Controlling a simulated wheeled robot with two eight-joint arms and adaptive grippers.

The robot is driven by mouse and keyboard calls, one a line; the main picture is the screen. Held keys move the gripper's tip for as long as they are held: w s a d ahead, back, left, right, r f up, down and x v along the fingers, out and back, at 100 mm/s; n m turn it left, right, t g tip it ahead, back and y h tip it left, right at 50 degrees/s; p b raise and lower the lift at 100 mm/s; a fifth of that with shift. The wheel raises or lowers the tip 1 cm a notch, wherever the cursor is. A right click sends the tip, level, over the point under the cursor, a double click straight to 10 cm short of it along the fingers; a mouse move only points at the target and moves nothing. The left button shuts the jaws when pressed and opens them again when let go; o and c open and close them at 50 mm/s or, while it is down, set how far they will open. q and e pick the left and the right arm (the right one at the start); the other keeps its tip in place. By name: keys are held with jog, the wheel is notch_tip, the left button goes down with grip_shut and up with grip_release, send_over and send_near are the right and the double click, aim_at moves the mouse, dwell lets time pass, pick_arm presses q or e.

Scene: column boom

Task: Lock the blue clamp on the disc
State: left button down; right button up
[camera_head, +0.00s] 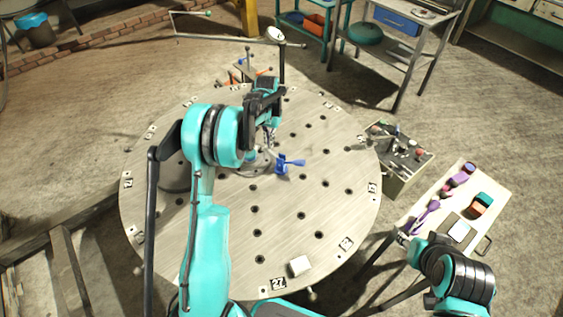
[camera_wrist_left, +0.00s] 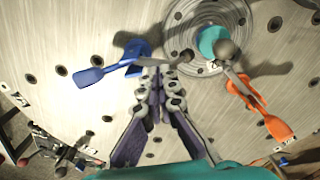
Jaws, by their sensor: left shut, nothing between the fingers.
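The blue clamp (camera_head: 288,163) is on the big round disc (camera_head: 325,215), right of its middle. In the left wrist view the clamp's blue handle (camera_wrist_left: 90,76) points left, and a grey bar runs from its blue body (camera_wrist_left: 136,50) past my fingertips. My left gripper (camera_head: 268,138) is over the disc, beside the clamp; in the left wrist view its fingers (camera_wrist_left: 158,78) are together with nothing between them. Whether they touch the bar, I cannot tell. My right gripper (camera_head: 404,239) is small and partly hidden at the side table; its opening cannot be made out.
An orange clamp (camera_wrist_left: 262,112) and a round fixture with a teal knob (camera_wrist_left: 211,42) are near my left fingers. A white block (camera_head: 300,265) lies by the disc's front rim. The side table (camera_head: 488,190) holds purple and other coloured pieces. The disc's right half is mostly clear.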

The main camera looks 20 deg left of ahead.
pick_arm(q)
jog(key=shift+f, duration=0.1)
dwell(0.6)
jog(key=shift+a+f+b, duration=0.25)
jog(key=shift+f+b, duration=0.55)
jog(key=shift+f, duration=0.3)
jog(key=shift+a+f+b, duration=0.2)
jog(key=shift+f+b, duration=0.6)
jog(key=shift+f, duration=0.25)
jog(key=shift+r, duration=0.15)
notch_tip(320, 180, up, 6)
jog(key=p, duration=0.4)
jog(key=shift+r, duration=0.5)
jog(key=shift+f, duration=0.1)
